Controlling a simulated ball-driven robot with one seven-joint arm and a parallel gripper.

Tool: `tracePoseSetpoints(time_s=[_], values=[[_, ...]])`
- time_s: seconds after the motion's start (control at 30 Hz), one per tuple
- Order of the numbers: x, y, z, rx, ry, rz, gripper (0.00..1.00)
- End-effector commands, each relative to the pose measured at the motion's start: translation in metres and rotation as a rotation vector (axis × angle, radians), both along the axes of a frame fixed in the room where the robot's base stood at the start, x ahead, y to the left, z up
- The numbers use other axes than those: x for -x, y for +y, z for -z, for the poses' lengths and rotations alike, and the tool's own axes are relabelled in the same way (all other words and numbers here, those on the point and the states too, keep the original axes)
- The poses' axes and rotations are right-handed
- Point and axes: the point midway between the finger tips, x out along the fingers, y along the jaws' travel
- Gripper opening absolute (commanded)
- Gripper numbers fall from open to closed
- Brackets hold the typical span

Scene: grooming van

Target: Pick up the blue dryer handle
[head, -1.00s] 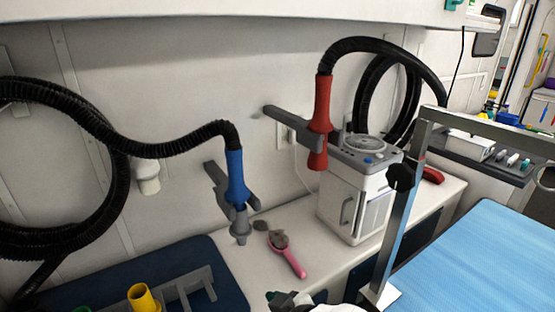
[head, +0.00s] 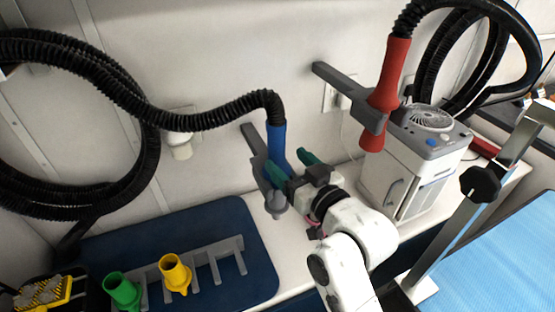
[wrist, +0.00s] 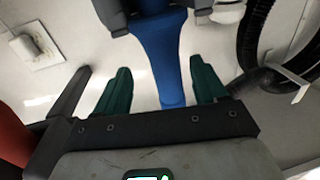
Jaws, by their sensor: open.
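The blue dryer handle (head: 277,143) hangs upright in a grey wall bracket (head: 254,146), with a black hose from its top and a grey nozzle (head: 276,203) below. My gripper (head: 292,168) is open at the handle, its green fingers reaching toward it from the right. In the wrist view, the blue handle (wrist: 164,62) runs between the two green fingers of my gripper (wrist: 160,88), with a gap to each side. I cannot tell whether a finger touches it. My arm hides part of the shelf below.
A red dryer handle (head: 389,80) hangs in another bracket to the right, above a white dryer unit (head: 405,165). A dark blue mat (head: 100,250) with a grey rack, a yellow nozzle (head: 175,272) and a green nozzle (head: 121,290) lies lower left. A blue table (head: 510,255) stands right.

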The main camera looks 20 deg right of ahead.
Motion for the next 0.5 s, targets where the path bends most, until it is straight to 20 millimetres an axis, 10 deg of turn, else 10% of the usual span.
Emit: tracePoseSetpoints(time_s=[0.5], values=[[-0.047,0.013,-0.003,0.000,-0.001,0.000,0.71]])
